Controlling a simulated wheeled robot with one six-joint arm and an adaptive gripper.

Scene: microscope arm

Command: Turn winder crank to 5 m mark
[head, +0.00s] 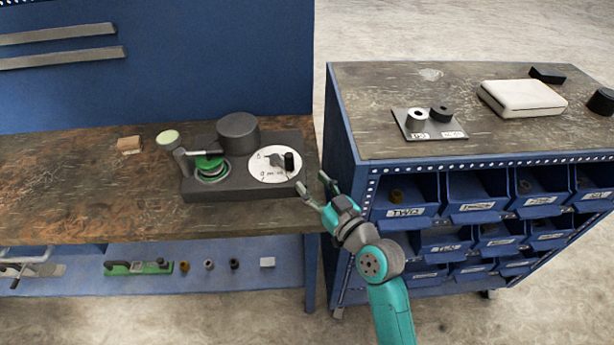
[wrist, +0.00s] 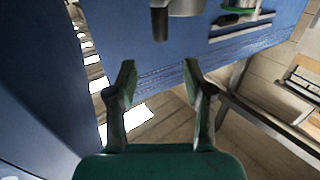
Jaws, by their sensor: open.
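The winder (head: 190,188) is a dark block on the left workbench in the head view. It carries a green reel (head: 212,172), a tall grey cylinder (head: 238,133) and a pale green disc on a post (head: 167,137). A white dial (head: 268,174) with small marks sits on its right part, with an upright black handle (head: 289,161) near its edge; the marks are too small to read. My gripper (head: 316,188) is open and empty, just right of the winder and apart from it. The wrist view also shows the open fingers (wrist: 160,85) with nothing between them.
A blue drawer cart (head: 345,130) stands close on the right, with a plate of two cylinders (head: 420,134) and a white case (head: 522,98) on top. A wooden block (head: 128,145) lies left of the winder. A lower shelf (head: 215,285) holds small parts.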

